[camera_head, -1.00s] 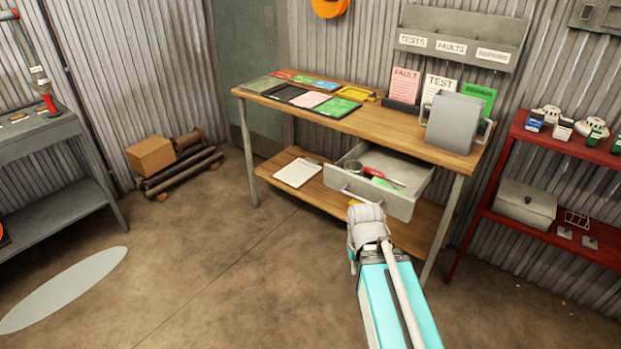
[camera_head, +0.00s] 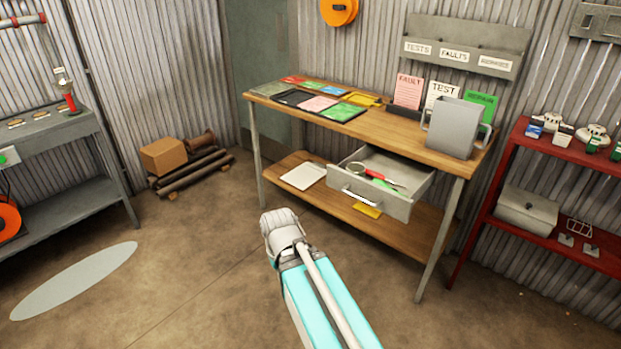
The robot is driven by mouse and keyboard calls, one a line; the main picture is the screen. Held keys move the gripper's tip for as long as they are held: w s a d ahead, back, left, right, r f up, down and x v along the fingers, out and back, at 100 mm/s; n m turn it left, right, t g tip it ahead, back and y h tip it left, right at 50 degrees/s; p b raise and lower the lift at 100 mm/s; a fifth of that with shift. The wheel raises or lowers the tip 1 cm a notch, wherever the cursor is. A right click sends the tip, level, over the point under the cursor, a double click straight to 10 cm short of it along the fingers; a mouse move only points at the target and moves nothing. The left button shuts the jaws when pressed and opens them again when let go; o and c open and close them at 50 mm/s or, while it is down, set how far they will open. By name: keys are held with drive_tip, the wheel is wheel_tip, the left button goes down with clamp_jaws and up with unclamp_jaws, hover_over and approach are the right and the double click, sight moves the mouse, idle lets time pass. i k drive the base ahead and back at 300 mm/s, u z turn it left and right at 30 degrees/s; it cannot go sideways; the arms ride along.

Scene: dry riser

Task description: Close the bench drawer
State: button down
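The bench drawer (camera_head: 395,207) is light grey and stands pulled out from under the wooden bench top (camera_head: 395,131), toward the front. Its pale bar handle (camera_head: 360,197) is on the front face. Inside lie a red-handled round tool (camera_head: 357,170), a green item (camera_head: 385,185) and other small things. My arm reaches up from the bottom of the picture, and its grey joint is in front of the bench, left of and below the drawer.
A grey bin (camera_head: 455,127) and several coloured cards stand on the bench. The lower shelf (camera_head: 400,238) holds a white clipboard (camera_head: 303,175) and a yellow item (camera_head: 367,211). A red shelf unit (camera_head: 560,148) stands right, a grey table (camera_head: 60,125) left. Floor before the bench is clear.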

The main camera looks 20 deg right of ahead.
sight(417, 176)
drive_tip(key=u, duration=0.15)
drive_tip(key=k, duration=1)
drive_tip(key=z, duration=1.05)
drive_tip(key=i, duration=1)
drive_tip(key=u, duration=0.05)
